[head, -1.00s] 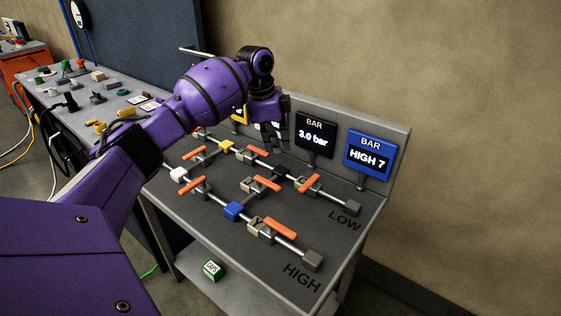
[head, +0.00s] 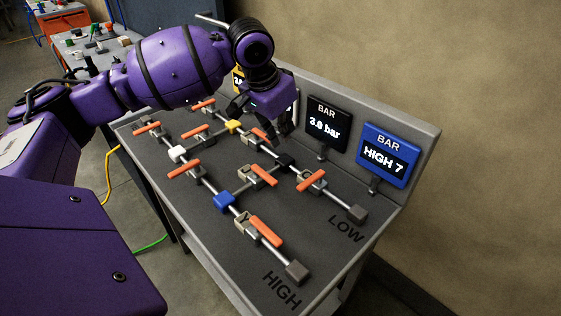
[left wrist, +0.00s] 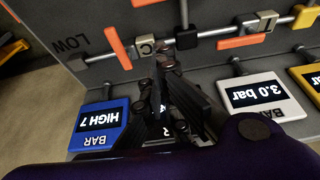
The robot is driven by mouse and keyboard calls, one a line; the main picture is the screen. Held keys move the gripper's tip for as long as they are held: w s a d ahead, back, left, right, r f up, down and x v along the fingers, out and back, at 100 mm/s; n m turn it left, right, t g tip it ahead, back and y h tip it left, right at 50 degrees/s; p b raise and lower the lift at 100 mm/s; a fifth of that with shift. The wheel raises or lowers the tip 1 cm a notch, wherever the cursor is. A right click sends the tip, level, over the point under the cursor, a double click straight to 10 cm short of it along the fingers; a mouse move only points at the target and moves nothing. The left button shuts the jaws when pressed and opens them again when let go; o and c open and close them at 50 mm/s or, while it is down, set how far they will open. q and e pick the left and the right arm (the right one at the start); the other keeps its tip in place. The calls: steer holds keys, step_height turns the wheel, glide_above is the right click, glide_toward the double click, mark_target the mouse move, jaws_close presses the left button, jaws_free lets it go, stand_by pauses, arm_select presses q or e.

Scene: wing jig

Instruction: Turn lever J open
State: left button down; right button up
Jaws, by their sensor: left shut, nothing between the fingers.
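Several valves with orange levers sit on two pipes on a dark sloped panel. I cannot read for certain which lever is J. In the left wrist view, a valve block (left wrist: 265,24) with a blurred letter has its orange lever (left wrist: 238,42) along the pipe. Another lettered valve block (left wrist: 150,44) has its orange lever (left wrist: 120,48) across the pipe; that lever also shows in the head view (head: 312,181). My left gripper (head: 280,130) is shut and empty above the LOW pipe's back side, by the displays; its fingers also show in the left wrist view (left wrist: 168,72). My right gripper is not in view.
A yellow block (head: 232,126), blue block (head: 223,202) and white block (head: 178,153) join the pipes.

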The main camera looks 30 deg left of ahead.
mark_target(264, 178)
arm_select(q)
steer(key=x, duration=1)
steer(key=shift+w+d+f+b, duration=0.1)
steer(key=shift+w+f+b, duration=0.05)
steer(key=shift+f+b, duration=0.15)
steer(key=s, duration=0.2)
steer(key=s+a+p, duration=0.1)
steer(key=shift+s+a+r, duration=0.1)
steer(key=shift+s+r, duration=0.2)
steer(key=shift+s, duration=0.05)
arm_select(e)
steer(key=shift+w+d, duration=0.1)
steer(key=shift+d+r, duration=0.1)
arm_select(q)
steer(key=shift+w+f, duration=0.1)
steer(key=shift+w, duration=0.05)
